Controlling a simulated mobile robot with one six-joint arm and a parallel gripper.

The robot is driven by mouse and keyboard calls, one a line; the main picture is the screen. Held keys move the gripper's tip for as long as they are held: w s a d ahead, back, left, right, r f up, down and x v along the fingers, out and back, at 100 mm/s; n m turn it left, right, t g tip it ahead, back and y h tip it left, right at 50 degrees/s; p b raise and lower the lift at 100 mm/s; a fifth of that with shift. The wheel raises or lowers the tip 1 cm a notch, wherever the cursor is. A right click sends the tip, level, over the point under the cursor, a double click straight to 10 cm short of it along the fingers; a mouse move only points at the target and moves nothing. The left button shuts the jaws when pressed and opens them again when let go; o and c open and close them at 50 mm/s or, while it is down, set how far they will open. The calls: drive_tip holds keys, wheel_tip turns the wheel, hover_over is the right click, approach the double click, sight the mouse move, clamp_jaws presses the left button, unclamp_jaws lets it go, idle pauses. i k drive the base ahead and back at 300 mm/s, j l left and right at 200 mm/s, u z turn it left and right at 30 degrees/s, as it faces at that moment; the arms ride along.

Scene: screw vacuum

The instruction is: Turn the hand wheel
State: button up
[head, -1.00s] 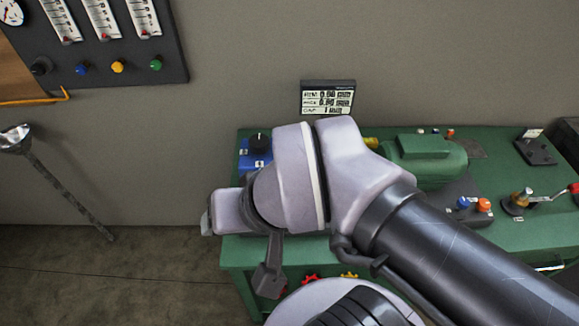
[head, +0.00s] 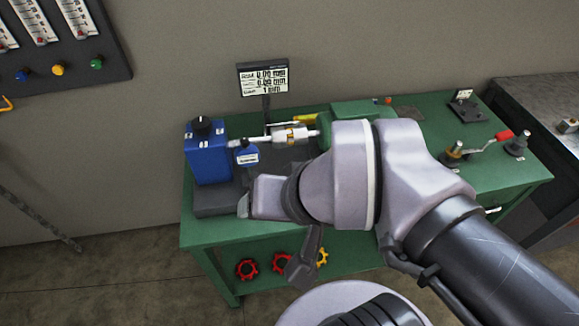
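Several small hand wheels hang on the front of the green bench below its top: a red one (head: 247,269), a second red one (head: 282,263) and a yellow one (head: 322,257). I cannot tell which is the task's hand wheel. My arm reaches across the front of the bench and covers part of it. A dark part at its end, likely my gripper (head: 302,264), hangs down in front of the wheels, overlapping the view between the second red and the yellow one. Its fingertips do not show clearly, and I see nothing held.
On the green bench (head: 510,172) stand a blue box with a black knob (head: 207,150), a small display (head: 263,77), a green motor partly hidden by my arm, and a red-handled lever (head: 503,136). A grey table (head: 535,98) adjoins on the right. The floor at left is open.

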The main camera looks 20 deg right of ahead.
sight(201, 125)
drive_tip(key=i+j, duration=0.35)
drive_tip(key=j, duration=0.15)
drive_tip(key=i+j, duration=0.35)
drive_tip(key=j+u, duration=0.05)
drive_tip(key=j, duration=0.05)
